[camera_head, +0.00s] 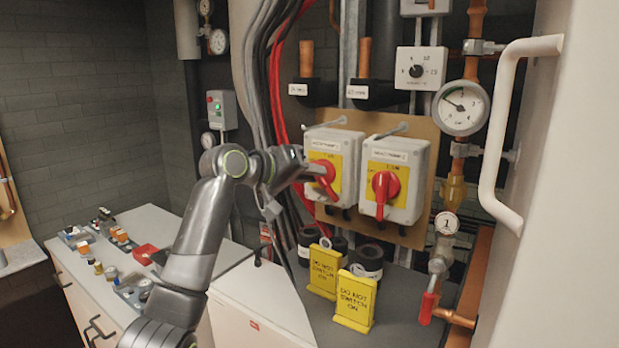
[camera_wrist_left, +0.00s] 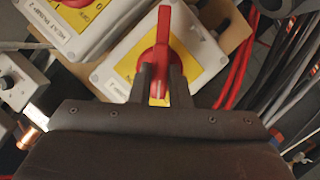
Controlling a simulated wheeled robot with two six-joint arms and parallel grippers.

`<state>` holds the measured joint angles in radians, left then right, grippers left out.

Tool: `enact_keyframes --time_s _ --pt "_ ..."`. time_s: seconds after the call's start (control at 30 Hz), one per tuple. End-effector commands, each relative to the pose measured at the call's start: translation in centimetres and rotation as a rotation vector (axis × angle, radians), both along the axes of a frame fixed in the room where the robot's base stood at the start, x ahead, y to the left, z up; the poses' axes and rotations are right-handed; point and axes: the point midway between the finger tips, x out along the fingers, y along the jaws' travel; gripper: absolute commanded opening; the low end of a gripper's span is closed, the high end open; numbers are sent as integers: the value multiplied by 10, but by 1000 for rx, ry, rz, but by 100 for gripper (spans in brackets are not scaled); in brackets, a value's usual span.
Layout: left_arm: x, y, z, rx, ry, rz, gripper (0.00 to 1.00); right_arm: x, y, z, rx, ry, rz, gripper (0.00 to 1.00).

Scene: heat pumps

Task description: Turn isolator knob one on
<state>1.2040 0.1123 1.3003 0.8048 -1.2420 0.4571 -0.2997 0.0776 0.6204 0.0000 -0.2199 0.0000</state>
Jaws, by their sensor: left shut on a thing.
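Isolator knob one is a red rotary handle (camera_head: 328,181) on a yellow plate, on the left grey-white isolator box (camera_head: 345,141). My left gripper (camera_head: 314,173) reaches it from the left and is shut on its handle. In the left wrist view the two dark fingers (camera_wrist_left: 160,84) sit on either side of the red handle (camera_wrist_left: 163,28). In the head view the handle looks tilted, its lower end to the right; the gripper hides part of it. A similar red knob (camera_head: 384,188) on the right isolator box (camera_head: 416,160) points roughly upright. My right gripper is not in view.
Both boxes sit on a tan board (camera_head: 437,135). Yellow "do not switch on" signs (camera_head: 355,300) and dark rolls (camera_head: 367,262) stand on the surface below. Black and red cables (camera_head: 275,70) run close left of box one. A white pipe handle (camera_head: 498,130) stands at right.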

Motion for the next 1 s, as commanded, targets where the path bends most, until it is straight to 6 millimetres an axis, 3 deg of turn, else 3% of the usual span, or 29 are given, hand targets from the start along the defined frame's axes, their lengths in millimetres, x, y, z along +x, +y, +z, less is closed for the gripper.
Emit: enact_keyframes --time_s 0.5,1.0 --pt "-2 -3 -1 395 -261 -1 0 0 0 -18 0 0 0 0" --pt "-4 -5 0 604 -400 -1 0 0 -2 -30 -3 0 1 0"
